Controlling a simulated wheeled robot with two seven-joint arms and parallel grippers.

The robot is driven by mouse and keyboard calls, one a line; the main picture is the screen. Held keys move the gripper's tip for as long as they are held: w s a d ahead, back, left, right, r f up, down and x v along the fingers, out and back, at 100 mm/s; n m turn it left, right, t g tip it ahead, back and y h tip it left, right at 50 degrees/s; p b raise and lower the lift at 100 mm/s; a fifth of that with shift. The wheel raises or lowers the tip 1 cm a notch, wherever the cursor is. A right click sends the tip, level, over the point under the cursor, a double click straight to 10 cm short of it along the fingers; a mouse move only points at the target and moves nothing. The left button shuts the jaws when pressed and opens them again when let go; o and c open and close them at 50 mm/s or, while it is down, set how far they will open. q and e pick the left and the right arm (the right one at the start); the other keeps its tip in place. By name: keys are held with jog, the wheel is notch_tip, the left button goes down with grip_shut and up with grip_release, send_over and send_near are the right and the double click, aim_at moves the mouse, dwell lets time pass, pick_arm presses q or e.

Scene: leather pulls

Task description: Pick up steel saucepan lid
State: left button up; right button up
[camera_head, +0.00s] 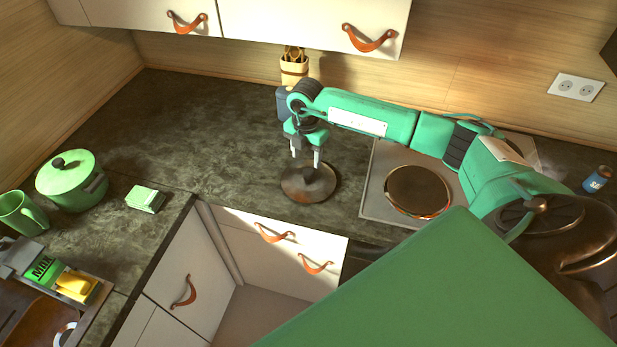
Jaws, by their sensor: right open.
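The steel saucepan lid (311,188) is a dark, round, brownish disc lying on the stone worktop, left of the hob. My right gripper (306,160) points down over the lid with its two fingers apart. The fingertips overlap the far part of the lid in the picture; I cannot tell whether they touch it. Nothing shows held between them. The gripper hides part of the lid's far side and middle. My left gripper is not in view.
A hob (375,195) with a round dark piece on it lies right of the lid. A utensil holder (294,72) stands behind the gripper. A green pot (75,190), green mug (22,213) and small green box (146,199) stand at left. The worktop left of the lid is clear.

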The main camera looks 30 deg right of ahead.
aim_at(309, 170)
jog(key=shift+s+f+p, duration=0.1)
jog(key=shift+f+p, duration=0.15)
jog(key=shift+p, duration=0.1)
jog(key=f, duration=0.1)
jog(key=f+p, duration=0.2)
jog(key=f, duration=0.1)
jog(key=shift+s+d, duration=0.15)
jog(key=shift+s, duration=0.1)
jog(key=shift+f, duration=0.3)
grip_shut()
